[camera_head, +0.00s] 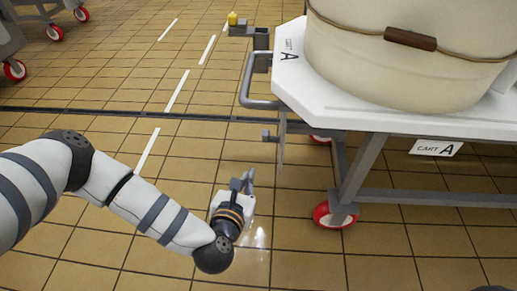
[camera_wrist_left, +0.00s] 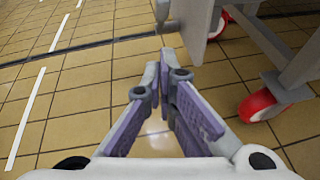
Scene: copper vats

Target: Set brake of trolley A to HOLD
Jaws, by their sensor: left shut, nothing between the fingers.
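Trolley A (camera_head: 345,118) is at the right of the head view, with "CART A" on its white top and a hanging label (camera_head: 436,148). At its left end are a grey push handle (camera_head: 247,92), a yellow-knobbed arm (camera_head: 232,19) and a grey vertical plate (camera_head: 282,143) with a small knob (camera_head: 267,135). I cannot tell which part is the brake or its setting. My left gripper (camera_head: 248,180) is shut and empty, low over the floor, apart from the trolley and below the plate. In the left wrist view its fingertips (camera_wrist_left: 164,68) point towards the plate (camera_wrist_left: 193,27).
A large cream vat (camera_head: 400,65) with a brown grip stands on the trolley. Red-rimmed wheels (camera_head: 335,215) and a grey leg (camera_head: 360,165) are right of my gripper. Other trolleys stand at the top left. The tiled floor between is clear, crossed by a dark drain strip (camera_head: 150,115).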

